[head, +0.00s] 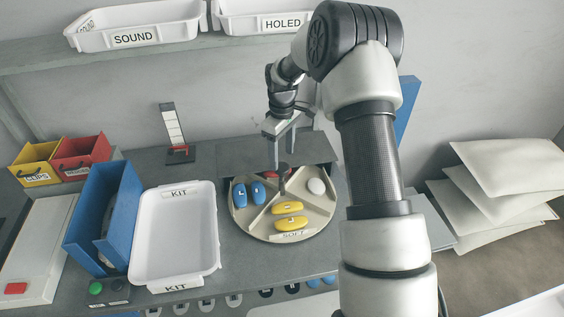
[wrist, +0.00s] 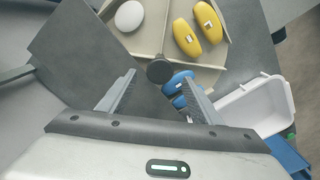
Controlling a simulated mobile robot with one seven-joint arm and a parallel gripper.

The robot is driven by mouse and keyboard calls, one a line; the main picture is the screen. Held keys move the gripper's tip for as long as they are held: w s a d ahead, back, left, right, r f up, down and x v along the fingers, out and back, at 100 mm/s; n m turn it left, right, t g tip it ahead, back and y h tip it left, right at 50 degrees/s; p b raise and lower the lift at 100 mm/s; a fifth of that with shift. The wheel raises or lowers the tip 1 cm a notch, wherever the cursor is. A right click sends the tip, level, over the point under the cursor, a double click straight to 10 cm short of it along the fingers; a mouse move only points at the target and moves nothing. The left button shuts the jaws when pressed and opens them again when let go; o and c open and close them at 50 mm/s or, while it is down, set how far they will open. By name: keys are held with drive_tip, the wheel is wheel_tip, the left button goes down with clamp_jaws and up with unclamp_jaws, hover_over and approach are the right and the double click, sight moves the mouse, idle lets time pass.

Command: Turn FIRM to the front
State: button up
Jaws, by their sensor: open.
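The round beige carousel (head: 247,229) stands on the grey bench, divided into sectors by raised walls. The label SOFT (head: 293,236) is on its front rim, by two yellow insoles (head: 290,223). Two blue insoles (head: 257,192) lie in the left sector, a white round piece (head: 316,186) in the right one, and a red piece (head: 277,172) at the back, partly hidden. No FIRM label is readable. A dark knob (wrist: 159,71) rises at the carousel's centre. My gripper (head: 284,160) is open above the carousel; in the wrist view the knob shows between and just beyond its fingertips (wrist: 158,82).
A white KIT tray (head: 145,235) and a blue holder (head: 89,222) stand left of the carousel. A dark panel (head: 307,150) covers the carousel's back. SOUND (head: 133,38) and HOLED (head: 282,23) bins sit on the shelf above.

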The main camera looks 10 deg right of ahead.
sight(282, 167)
drive_tip(key=shift+f, duration=2.1)
clamp_jaws()
